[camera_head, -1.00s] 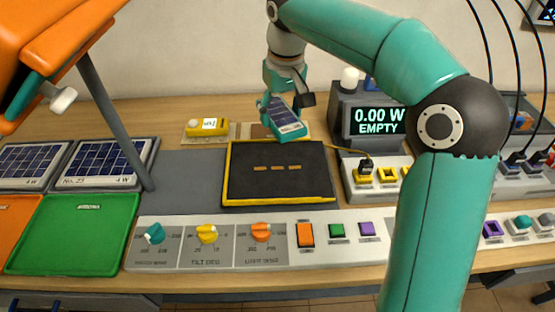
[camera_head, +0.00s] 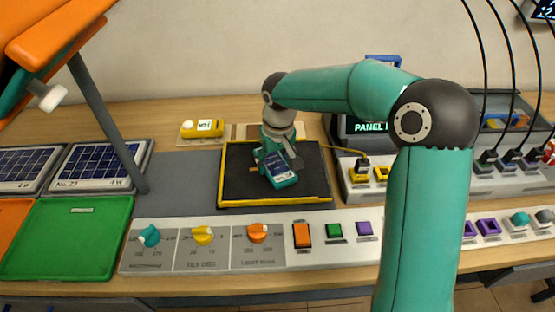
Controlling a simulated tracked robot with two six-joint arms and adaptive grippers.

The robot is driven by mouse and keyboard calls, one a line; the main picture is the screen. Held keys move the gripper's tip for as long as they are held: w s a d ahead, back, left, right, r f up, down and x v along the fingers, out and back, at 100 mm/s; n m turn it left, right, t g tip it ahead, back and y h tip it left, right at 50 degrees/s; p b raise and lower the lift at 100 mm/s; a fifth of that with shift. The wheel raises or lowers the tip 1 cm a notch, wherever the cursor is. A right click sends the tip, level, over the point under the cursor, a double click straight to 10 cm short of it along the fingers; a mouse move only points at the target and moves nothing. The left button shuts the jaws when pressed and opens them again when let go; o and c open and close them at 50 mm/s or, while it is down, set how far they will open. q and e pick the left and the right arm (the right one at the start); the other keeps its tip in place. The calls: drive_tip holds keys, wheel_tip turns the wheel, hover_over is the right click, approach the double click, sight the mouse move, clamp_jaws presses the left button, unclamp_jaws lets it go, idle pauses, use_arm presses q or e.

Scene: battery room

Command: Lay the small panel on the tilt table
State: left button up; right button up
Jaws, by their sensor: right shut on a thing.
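The small panel (camera_head: 277,168) is a dark blue solar panel with a teal lower edge. It is in my right gripper (camera_head: 273,158), over the middle of the tilt table. The tilt table (camera_head: 240,184) is a black plate with a yellow border; I cannot tell whether the panel touches it. My right gripper is shut on the panel, and its fingers are partly hidden by the wrist. My left gripper is not in view.
Larger panels (camera_head: 92,166) lie at the left behind a green tray (camera_head: 75,238). A control strip with knobs (camera_head: 202,236) and buttons runs along the front. A display (camera_head: 365,128) behind my right arm partly reads "PANEL". A yellow meter (camera_head: 203,128) stands behind the table.

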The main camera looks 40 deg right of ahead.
sight(278, 168)
drive_tip(key=o, duration=1.3)
drive_tip(key=shift+c, duration=0.2)
wheel_tip(278, 168, up, 12)
drive_tip(key=s, duration=0.1)
drive_tip(key=shift+s, duration=0.2)
drive_tip(key=shift+a, duration=0.1)
